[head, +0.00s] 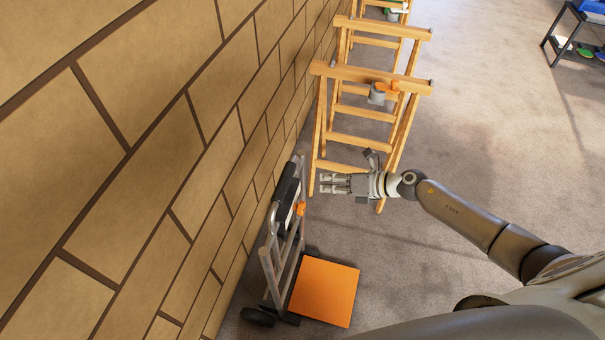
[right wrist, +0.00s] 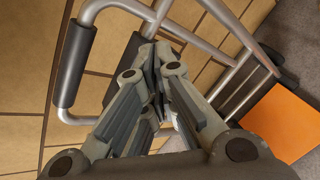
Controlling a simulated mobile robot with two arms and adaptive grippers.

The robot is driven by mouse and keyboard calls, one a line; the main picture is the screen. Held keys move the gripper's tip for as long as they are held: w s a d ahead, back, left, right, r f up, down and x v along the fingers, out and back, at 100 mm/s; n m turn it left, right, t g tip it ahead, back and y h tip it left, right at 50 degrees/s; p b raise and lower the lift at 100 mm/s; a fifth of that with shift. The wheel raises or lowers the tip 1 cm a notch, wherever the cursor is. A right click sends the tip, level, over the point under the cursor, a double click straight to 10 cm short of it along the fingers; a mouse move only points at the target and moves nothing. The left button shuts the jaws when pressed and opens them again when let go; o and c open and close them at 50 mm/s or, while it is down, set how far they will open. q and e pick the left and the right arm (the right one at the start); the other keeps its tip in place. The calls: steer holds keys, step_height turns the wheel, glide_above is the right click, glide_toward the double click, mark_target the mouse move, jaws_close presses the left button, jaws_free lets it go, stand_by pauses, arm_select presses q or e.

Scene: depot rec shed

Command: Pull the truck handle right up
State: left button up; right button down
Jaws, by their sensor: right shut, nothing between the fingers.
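The hand truck (head: 279,255) stands beside the brick wall, with grey tube rails and a flat orange plate (head: 325,291) at its foot. Its handle, with a black grip (head: 288,188), is at the truck's top end next to the wall. My right gripper (head: 322,183) is shut and empty, a little to the right of the grip and apart from it in the head view. In the right wrist view the shut fingers (right wrist: 152,72) point toward the grey tubes, with the black grip (right wrist: 75,65) to their left. My left gripper is not in view.
The brick wall (head: 150,150) runs close along the left of the truck. Wooden trestles (head: 370,76) stand just beyond my right gripper, one bearing a grey cup (head: 377,94). A dark shelf (head: 578,35) is at the far right. The carpet between is clear.

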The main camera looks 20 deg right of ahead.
steer(key=s+d+r+n+g+h, duration=0.1)
steer(key=s+r+n+g+h, duration=0.1)
steer(key=r+n, duration=0.4)
steer(key=s+n+g, duration=0.1)
steer(key=n, duration=0.3)
steer(key=shift+n, duration=0.3)
steer(key=p+x, duration=0.1)
steer(key=x, duration=0.8)
steer(key=shift+s+p, duration=0.1)
steer(key=shift+p, duration=0.2)
steer(key=shift+w+a+f, duration=0.15)
steer(key=shift+w+a, duration=0.15)
steer(key=shift+a, duration=0.1)
steer(key=shift+w+a+r+p, duration=0.1)
steer(key=shift+a+r+p, duration=0.1)
steer(key=shift+r+p, duration=0.35)
steer(key=shift+w+a+r+p, duration=0.2)
steer(key=shift+r+p, duration=0.2)
steer(key=shift+r, duration=0.2)
steer(key=shift+w+a+r, duration=0.1)
steer(key=shift+a+r, duration=0.1)
steer(key=shift+r, duration=0.2)
